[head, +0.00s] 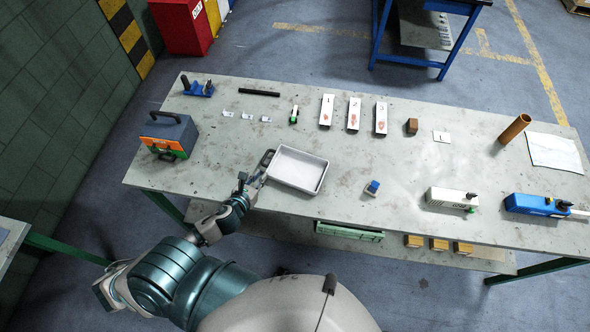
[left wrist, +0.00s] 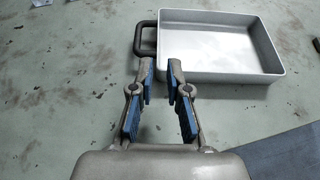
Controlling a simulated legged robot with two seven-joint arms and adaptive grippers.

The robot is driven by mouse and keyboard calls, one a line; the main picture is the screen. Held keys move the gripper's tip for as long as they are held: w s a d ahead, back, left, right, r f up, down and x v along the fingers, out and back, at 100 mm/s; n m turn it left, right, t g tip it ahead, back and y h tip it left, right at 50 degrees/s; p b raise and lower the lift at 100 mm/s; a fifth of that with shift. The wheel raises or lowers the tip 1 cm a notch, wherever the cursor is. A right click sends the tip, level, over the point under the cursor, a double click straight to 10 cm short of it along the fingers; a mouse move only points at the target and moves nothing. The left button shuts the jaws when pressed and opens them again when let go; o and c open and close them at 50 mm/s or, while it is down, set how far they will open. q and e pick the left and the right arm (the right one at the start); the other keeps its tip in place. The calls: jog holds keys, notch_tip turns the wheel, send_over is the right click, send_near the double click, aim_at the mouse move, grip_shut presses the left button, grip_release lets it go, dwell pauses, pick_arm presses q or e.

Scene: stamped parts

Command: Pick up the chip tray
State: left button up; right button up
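The chip tray (head: 297,170) is a shallow, empty, light grey rectangular pan near the front edge of the table. It has a dark loop handle (head: 267,158) on its left side. My left gripper (head: 259,175) is just in front of the handle, at the tray's near left corner. In the left wrist view the tray (left wrist: 220,42) fills the upper right, with its handle (left wrist: 145,38) beyond the fingertips. The left gripper's blue-padded fingers (left wrist: 159,75) are apart with nothing between them. My right gripper is not in view.
The table (head: 240,190) holds a toolbox (head: 172,135) at left, a blue block (head: 372,187) right of the tray, and a white tool (head: 450,198) farther right.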

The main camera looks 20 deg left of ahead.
aim_at(292, 168)
pick_arm(q)
jog(key=x, duration=1.2)
jog(key=shift+w+a+f, duration=0.1)
jog(key=shift+f, duration=0.1)
grip_shut()
